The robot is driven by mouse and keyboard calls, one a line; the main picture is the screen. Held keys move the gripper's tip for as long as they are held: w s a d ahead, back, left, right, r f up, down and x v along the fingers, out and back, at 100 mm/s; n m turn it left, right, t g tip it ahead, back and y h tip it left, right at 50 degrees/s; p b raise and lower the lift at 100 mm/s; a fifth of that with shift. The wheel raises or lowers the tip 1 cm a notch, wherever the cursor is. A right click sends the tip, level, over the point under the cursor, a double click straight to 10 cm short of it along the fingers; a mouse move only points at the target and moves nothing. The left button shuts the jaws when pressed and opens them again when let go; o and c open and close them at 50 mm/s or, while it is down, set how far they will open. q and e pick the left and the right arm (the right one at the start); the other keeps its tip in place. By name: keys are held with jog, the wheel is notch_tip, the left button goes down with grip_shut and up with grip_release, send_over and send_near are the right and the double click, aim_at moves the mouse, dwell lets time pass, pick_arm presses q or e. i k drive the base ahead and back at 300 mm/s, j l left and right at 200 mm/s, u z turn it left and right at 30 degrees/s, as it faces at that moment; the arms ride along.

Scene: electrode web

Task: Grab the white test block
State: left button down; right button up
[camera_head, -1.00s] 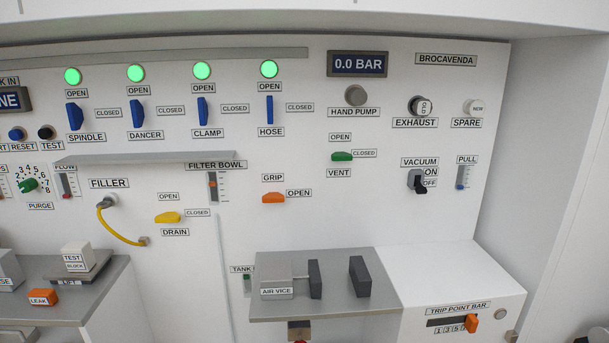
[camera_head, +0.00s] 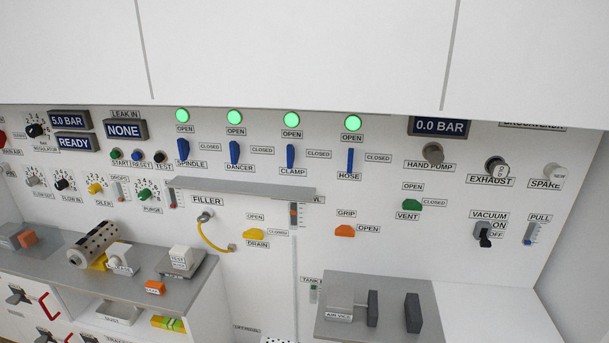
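The white test block (camera_head: 180,256) is a small white cube with a "TEST BLOCK" label on its front. It sits on a grey plate (camera_head: 194,266) at the right end of the left grey counter (camera_head: 210,290) in the head view. Neither of my grippers shows in the head view, and nothing touches the block.
An orange leak block (camera_head: 155,288) lies in front of the test block. A perforated cylinder (camera_head: 97,243) and another white block (camera_head: 122,257) stand to its left. A shelf (camera_head: 240,188) juts from the wall above. The air vice (camera_head: 345,300) stands on a separate counter to the right.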

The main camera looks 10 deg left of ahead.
aim_at(181, 256)
jog(key=u, duration=1.25)
